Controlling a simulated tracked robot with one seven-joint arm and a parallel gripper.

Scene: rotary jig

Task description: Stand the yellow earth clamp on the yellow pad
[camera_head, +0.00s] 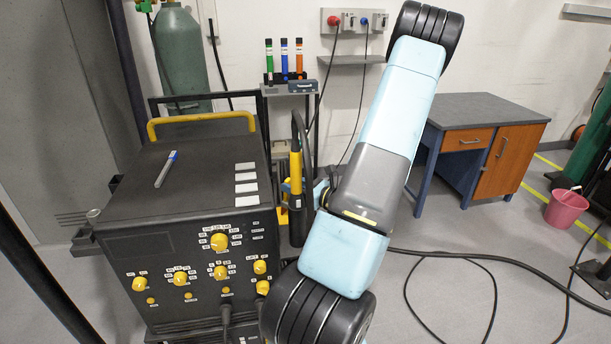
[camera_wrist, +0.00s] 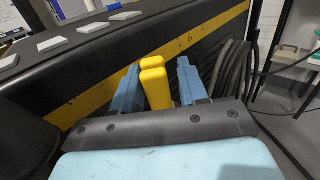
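The yellow earth clamp (camera_wrist: 156,86) shows in the wrist view as two yellow handles side by side, between the blue fingers of my gripper (camera_wrist: 158,88). A dark gap shows between the handles and the right finger, and a narrower one on the left, so the fingers look open around the clamp. Its lower part is hidden behind my gripper's body. In the head view my arm crosses the middle and my gripper is mostly hidden beside the black welding machine (camera_head: 185,190). I cannot make out the yellow pad.
The welding machine's yellow-striped side (camera_wrist: 95,97) is close to the fingers, with coiled black cable (camera_wrist: 232,68) to their right. A torch with a yellow handle (camera_head: 296,165) hangs beside the machine. A desk (camera_head: 480,108) stands right. Cables lie on the floor.

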